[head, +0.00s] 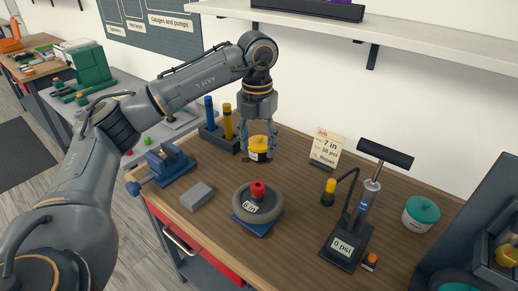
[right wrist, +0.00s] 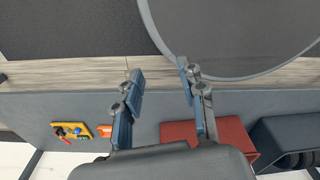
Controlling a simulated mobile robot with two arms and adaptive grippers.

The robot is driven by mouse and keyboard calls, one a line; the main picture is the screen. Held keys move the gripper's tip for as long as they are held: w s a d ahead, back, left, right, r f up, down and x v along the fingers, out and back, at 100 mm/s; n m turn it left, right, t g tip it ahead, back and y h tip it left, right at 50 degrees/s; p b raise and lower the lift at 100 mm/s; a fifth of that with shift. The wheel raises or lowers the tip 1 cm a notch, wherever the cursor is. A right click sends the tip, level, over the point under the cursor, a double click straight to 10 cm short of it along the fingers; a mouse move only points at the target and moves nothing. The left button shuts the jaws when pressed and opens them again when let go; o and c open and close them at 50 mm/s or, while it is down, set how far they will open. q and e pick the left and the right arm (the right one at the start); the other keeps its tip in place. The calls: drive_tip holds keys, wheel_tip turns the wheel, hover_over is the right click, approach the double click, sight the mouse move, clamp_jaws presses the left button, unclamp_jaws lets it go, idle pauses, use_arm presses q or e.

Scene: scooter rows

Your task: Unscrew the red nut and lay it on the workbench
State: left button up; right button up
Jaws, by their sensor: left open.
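The red nut (head: 258,188) sits at the centre of a small grey wheel (head: 240,209) marked "8 in", which lies on a blue block (head: 254,226) on the wooden workbench (head: 300,249). My left gripper (head: 260,146) points down behind the nut, near the back of the bench. It is open, with its fingers about a yellow jar with a dark label (head: 259,157); I cannot tell whether they touch it. My right gripper (right wrist: 159,72) shows only in the right wrist view, open with nothing between its fingers.
A pump (head: 348,242) reading "0 psi" and a teal-lidded tub (head: 420,213) stand at the right. A job card (head: 326,148) reads "7 in, 38 psi". A blue vise (head: 168,164), a grey block (head: 197,196) and a holder with blue and yellow posts (head: 219,137) are at the left.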

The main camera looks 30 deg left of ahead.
sight(260, 184)
use_arm(q)
drive_tip(key=f, duration=0.2)
drive_tip(key=d+f+p, duration=0.1)
drive_tip(key=f, duration=0.2)
drive_tip(key=shift+w+f, duration=0.1)
wheel_tip(260, 184, down, 8)
drive_tip(key=shift+a+r+p, duration=0.15)
drive_tip(key=shift+p, duration=1.1)
drive_tip(key=shift+f, duration=0.3)
use_arm(e)
drive_tip(key=r, duration=0.1)
drive_tip(key=d+r, duration=0.1)
drive_tip(key=w+r, duration=0.1)
drive_tip(key=shift+d+r, duration=0.3)
drive_tip(key=shift+d, duration=0.05)
